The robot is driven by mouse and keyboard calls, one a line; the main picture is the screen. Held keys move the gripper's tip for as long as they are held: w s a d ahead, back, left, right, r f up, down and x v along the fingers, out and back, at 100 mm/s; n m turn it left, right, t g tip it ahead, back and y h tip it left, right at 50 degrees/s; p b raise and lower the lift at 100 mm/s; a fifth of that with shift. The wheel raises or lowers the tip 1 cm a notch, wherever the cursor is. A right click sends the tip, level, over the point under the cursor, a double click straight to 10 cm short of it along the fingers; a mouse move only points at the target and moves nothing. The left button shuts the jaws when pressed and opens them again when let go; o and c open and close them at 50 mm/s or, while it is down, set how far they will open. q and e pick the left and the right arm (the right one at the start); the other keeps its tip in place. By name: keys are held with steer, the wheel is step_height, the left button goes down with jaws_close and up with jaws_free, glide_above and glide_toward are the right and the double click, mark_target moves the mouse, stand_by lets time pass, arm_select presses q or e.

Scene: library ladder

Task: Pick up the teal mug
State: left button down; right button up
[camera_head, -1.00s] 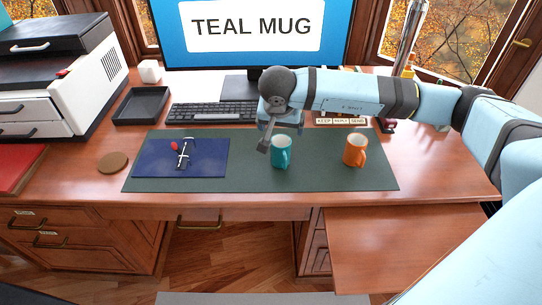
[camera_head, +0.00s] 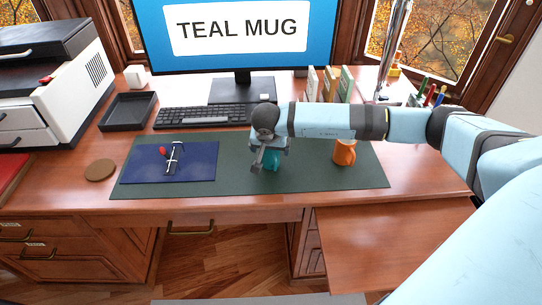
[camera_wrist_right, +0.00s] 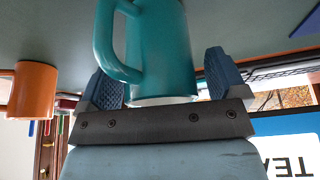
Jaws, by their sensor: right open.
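The teal mug (camera_head: 271,160) stands on the dark green desk mat (camera_head: 306,178), partly hidden behind my right gripper (camera_head: 263,164) in the head view. In the right wrist view, the teal mug (camera_wrist_right: 165,50) is large and sits between the two fingers of my right gripper (camera_wrist_right: 163,80). Its handle is on the left side there. My left gripper is not in view.
An orange mug (camera_head: 344,152) stands to the right on the mat, also seen in the wrist view (camera_wrist_right: 34,90). A blue folder (camera_head: 170,162) with small items lies left. A keyboard (camera_head: 205,116), books (camera_head: 330,85) and monitor (camera_head: 240,35) are behind.

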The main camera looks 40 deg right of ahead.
steer(key=c, duration=1.2)
steer(key=shift+o, duration=0.2)
steer(key=shift+r, duration=0.15)
step_height(320, 180, up, 20)
steer(key=p, duration=0.1)
